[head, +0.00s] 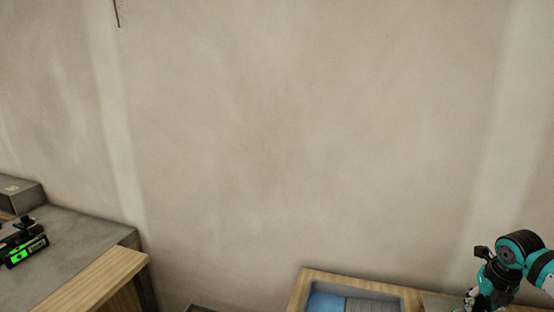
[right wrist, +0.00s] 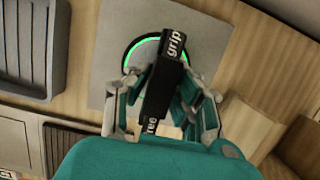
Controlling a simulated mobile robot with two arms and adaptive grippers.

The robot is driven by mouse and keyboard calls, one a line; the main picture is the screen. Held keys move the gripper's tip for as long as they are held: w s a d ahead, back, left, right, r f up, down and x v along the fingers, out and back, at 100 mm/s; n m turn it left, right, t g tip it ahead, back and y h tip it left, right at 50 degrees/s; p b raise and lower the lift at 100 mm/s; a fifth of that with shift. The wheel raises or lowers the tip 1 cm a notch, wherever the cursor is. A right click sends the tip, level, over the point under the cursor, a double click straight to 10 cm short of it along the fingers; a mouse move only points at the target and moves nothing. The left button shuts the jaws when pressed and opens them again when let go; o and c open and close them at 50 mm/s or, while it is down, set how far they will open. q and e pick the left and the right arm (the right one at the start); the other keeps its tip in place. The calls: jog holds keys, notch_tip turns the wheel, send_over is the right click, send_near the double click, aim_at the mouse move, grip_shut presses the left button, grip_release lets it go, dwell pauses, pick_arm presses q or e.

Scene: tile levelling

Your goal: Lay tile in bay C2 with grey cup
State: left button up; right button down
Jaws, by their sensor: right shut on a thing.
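In the right wrist view my right gripper (right wrist: 162,88) is shut on the black handle of a suction cup (right wrist: 174,45). The handle bears the white words "grip" and "free". A bright green ring shows around the cup's base. The cup stands on a flat square grey tile (right wrist: 110,68); I cannot tell whether the tile is raised or resting. The cup's body is mostly hidden by handle and fingers. In the head view my right arm is at the lower right, with its gripper cut by the bottom edge. My left gripper is not in view. I cannot identify bay C2.
A dark grey tray (right wrist: 28,45) lies at the upper left of the wrist view. Wooden blocks (right wrist: 248,133) are at its right. The head view shows a wood-framed box (head: 318,273) and, at far left, a black device with a green display (head: 22,252) on a grey bench (head: 75,240).

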jog(key=shift+w+d+r+p+v, duration=0.1)
jog(key=shift+w+p+v, duration=0.2)
jog(key=shift+p+v, duration=0.85)
jog(key=shift+w+d+r+p+v, duration=0.1)
jog(key=shift+w+p+v, duration=0.4)
jog(key=shift+v, duration=1.15)
jog(key=shift+w+d+r+p+v, duration=0.1)
jog(key=shift+w+p+v, duration=0.05)
jog(key=shift+p+v, duration=1.05)
jog(key=shift+r, duration=0.1)
jog(key=shift+s, duration=0.1)
jog(key=s+a+b, duration=0.9)
jog(key=s+a, duration=0.9)
jog(key=s, duration=0.4)
jog(key=shift+s+a, duration=0.25)
jog(key=shift+a, duration=0.05)
jog(key=shift+b, duration=0.3)
jog(key=shift+s+b+x, duration=0.25)
jog(key=shift+b+x, duration=0.85)
jog(key=shift+b, duration=0.1)
jog(key=shift+s+b+x, duration=0.25)
jog(key=shift+b+x, duration=0.85)
jog(key=shift+b, duration=0.05)
